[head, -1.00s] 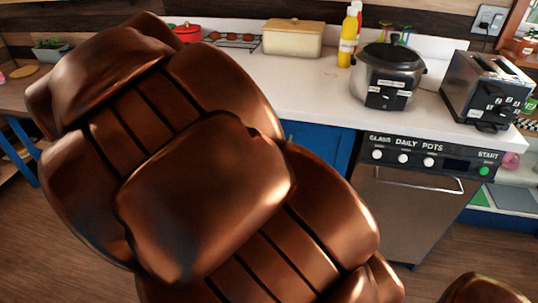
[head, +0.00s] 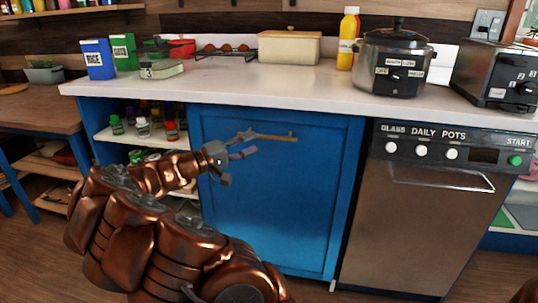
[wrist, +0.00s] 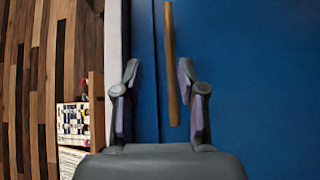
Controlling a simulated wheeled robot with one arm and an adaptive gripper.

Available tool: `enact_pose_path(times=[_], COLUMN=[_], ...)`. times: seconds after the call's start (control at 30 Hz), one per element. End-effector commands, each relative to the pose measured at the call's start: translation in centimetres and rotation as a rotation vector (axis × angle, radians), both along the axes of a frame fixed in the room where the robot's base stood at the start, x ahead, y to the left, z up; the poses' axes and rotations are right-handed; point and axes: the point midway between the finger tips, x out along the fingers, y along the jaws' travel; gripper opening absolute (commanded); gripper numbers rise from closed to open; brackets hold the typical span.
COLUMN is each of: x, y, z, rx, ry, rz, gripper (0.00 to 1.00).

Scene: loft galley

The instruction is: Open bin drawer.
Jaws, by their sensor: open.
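The bin drawer appears to be the blue front (head: 275,205) under the white counter, left of the dishwasher. It looks closed. A horizontal wooden-looking bar handle (head: 280,137) sits near its top. My gripper (head: 250,144) is at the left end of this handle, with its fingers spread. In the wrist view the blue front (wrist: 260,60) fills the right side, and the handle (wrist: 170,50) runs between the two open fingers of my gripper (wrist: 158,68). I cannot tell whether either finger touches the handle.
A steel dishwasher (head: 420,215) with a bar handle stands right of the blue front. Open shelves with small jars (head: 143,127) are on its left. The counter (head: 225,90) holds a pot (head: 395,62), a yellow bottle (head: 347,38) and a bread box (head: 289,48). Wooden floor shows at lower left.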

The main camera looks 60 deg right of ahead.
Motion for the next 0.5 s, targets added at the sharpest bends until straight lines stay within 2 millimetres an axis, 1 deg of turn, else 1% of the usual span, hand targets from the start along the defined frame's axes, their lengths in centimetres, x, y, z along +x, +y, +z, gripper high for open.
enact_pose_path(times=[0.03, 0.1, 0.2, 0.37, 0.5], x=[0.5, 1.0, 1.2, 0.5, -0.4], y=[-0.3, -0.5, -0.9, -2.4, -4.3], z=[-1.2, -1.6, -1.7, -1.4, -1.2], rx=[-0.013, -0.026, -0.035, -0.037, -0.034], ry=[0.009, 0.016, 0.021, 0.020, 0.019], rz=[0.010, 0.021, 0.028, 0.025, 0.026], gripper=[0.40, 0.40, 0.40, 0.40, 0.40])
